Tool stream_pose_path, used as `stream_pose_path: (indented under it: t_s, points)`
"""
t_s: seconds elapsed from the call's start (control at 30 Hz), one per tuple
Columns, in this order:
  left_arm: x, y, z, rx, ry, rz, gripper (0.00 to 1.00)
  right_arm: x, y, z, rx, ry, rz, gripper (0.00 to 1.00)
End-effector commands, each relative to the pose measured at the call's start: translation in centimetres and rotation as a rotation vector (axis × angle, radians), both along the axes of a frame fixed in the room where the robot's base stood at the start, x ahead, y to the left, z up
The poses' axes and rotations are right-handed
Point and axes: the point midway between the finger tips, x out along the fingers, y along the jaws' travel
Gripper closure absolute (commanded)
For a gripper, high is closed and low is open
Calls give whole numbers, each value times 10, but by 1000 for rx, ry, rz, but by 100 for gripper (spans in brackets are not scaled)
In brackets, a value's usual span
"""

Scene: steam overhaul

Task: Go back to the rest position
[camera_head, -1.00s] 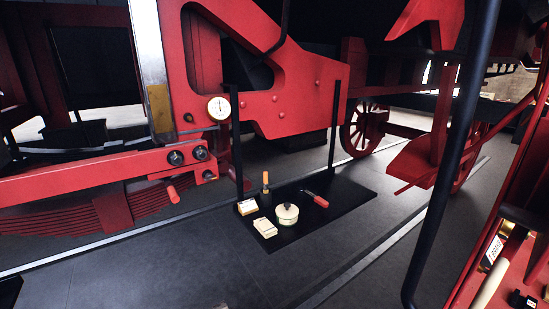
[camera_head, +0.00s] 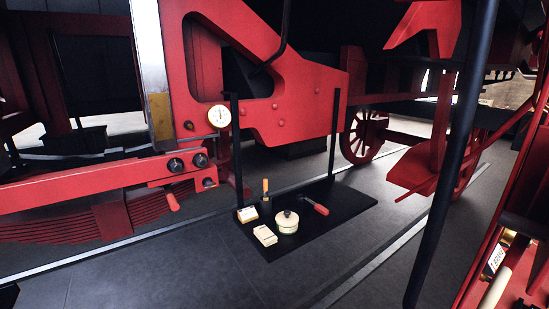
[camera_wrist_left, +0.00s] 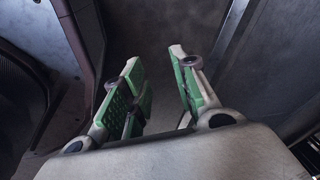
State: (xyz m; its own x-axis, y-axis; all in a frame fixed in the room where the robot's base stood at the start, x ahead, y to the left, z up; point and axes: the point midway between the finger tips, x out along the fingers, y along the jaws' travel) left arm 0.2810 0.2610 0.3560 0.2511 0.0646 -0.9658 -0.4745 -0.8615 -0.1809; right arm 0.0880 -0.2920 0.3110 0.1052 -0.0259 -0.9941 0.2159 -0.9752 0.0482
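My left gripper (camera_wrist_left: 158,88) shows in the left wrist view. Its two green-padded fingers stand apart with nothing between them. Dark floor and metal panels lie beyond the fingers. Neither gripper shows in the head view. No wrist view of my right gripper is given.
A black mat (camera_head: 345,203) lies on the floor ahead. On it are a round cream tin (camera_head: 287,223), small boxes (camera_head: 265,235), an orange-handled tool (camera_head: 265,187) and a red-handled tool (camera_head: 316,206). A red locomotive frame (camera_head: 290,95) with a gauge (camera_head: 219,116) stands behind. A dark pole (camera_head: 452,150) rises at right.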

Motion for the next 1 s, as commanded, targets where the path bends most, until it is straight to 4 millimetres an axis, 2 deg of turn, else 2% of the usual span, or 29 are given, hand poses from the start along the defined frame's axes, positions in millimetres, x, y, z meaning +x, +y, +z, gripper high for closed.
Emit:
stream_pose_path:
  t_s: [0.03,0.2,0.3,0.4,0.5,0.6,1.0]
  points:
    - [-26,4,-9,-13,23,30,71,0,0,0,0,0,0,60]
    - [-100,16,-30,-56,78,144,71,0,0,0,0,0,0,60]
    - [-138,22,-37,-74,102,205,71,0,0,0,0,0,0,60]
    - [-167,27,-42,-85,120,252,71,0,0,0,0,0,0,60]
    - [-184,30,-44,-90,130,283,71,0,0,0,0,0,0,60]
    - [-192,31,-45,-93,133,296,71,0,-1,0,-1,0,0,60]
    - [-192,32,-45,-92,134,297,71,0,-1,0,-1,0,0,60]
